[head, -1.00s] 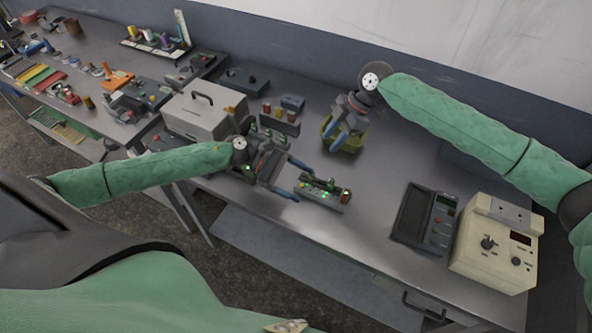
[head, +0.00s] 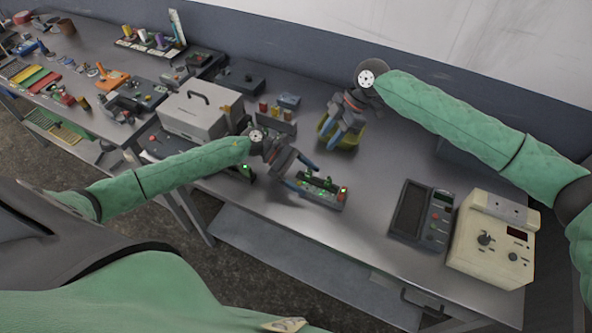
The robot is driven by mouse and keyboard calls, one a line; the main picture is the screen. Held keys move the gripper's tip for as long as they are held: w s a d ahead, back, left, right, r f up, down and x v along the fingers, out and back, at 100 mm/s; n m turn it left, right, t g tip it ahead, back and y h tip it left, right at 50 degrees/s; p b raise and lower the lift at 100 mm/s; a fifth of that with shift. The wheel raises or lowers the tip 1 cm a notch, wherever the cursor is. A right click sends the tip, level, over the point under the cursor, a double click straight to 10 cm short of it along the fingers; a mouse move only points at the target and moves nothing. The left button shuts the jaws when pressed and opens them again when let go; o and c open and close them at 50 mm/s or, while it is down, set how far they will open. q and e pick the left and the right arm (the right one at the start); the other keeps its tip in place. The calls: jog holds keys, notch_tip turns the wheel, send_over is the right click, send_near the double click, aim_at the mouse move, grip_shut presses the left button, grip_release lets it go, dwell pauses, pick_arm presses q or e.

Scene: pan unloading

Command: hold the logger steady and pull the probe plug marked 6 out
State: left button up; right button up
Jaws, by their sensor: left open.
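A small grey box with green plugs or lights and an orange-red end (head: 330,199), which looks like the logger, lies near the front middle of the table. The marking 6 is too small to read, so I cannot tell which plug bears it. My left gripper (head: 303,178) is open, its blue fingers at the left end of the box, with no clear grip on it. My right gripper (head: 333,136) hangs farther back, by a yellow-green container (head: 352,141); its fingertips are too small and overlapped to tell their opening.
A grey case with a handle (head: 195,112) stands left of the logger. A rack with coloured tops (head: 277,122) is behind. A dark handheld meter (head: 423,212) and a cream instrument (head: 495,240) stand to the right. Bare table lies between logger and meter.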

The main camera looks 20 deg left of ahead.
aim_at(321, 188)
pick_arm(q)
jog(key=shift+x, duration=1.75)
